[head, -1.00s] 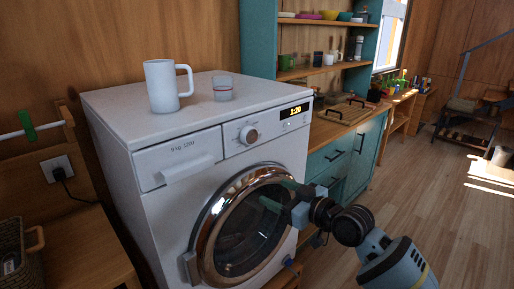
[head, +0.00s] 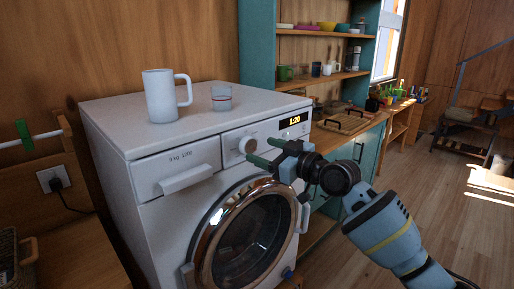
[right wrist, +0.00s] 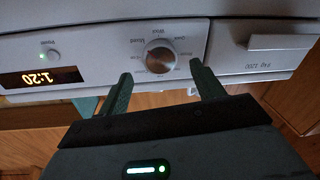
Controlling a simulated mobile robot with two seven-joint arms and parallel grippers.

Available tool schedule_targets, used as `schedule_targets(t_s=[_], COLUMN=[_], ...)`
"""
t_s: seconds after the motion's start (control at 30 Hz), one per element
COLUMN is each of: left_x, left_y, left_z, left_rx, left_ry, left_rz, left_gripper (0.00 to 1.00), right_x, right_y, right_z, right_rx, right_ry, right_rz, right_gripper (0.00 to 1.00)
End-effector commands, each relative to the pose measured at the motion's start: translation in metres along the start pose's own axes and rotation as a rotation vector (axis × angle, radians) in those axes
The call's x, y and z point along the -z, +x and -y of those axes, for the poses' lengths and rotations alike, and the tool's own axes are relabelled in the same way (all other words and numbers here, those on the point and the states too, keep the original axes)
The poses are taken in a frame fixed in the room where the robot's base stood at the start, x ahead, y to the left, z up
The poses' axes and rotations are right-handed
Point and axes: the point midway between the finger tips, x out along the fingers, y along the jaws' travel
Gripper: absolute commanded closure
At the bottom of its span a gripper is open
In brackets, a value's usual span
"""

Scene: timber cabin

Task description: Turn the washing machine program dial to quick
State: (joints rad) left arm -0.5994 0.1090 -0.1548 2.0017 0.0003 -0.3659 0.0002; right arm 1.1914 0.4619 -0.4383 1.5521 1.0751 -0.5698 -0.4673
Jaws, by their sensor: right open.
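The white washing machine (head: 150,225) stands against the timber wall. Its round program dial (head: 248,145) is on the front panel, left of the lit display (head: 293,121) that reads 1:20. My right gripper (head: 260,151) is open, its two green fingers pointing at the panel close to the dial. In the right wrist view the silver dial (right wrist: 160,57) appears between and just beyond the spread fingertips (right wrist: 160,71). Labels ring the dial, upside down and mostly too small to read. I cannot tell which program it points to. My left gripper is not in view.
A white mug (head: 161,96) and a clear glass (head: 221,97) stand on the machine's top. The drawer handle (head: 186,179) juts out left of the dial. The round door (head: 245,235) is below. A teal counter with a wooden tray (head: 343,122) is at right.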

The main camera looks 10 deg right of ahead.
Motion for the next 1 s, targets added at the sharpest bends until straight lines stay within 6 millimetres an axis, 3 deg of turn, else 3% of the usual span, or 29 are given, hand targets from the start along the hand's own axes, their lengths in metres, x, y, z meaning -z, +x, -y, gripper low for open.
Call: schedule_targets(t_s=[0.3,0.67,1.0], left_x=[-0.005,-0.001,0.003], left_y=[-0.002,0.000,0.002], left_z=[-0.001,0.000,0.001], left_rx=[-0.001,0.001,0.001], left_ry=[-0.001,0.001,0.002], left_rz=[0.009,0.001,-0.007], left_gripper=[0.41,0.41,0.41], right_x=[0.000,0.000,0.000], right_y=[0.030,0.033,0.033], right_z=[0.000,0.000,0.000], right_rx=[0.000,0.000,0.000], right_ry=[0.000,-0.001,-0.001], right_rz=[-0.001,0.000,0.000], right_gripper=[0.33,0.35,0.78])
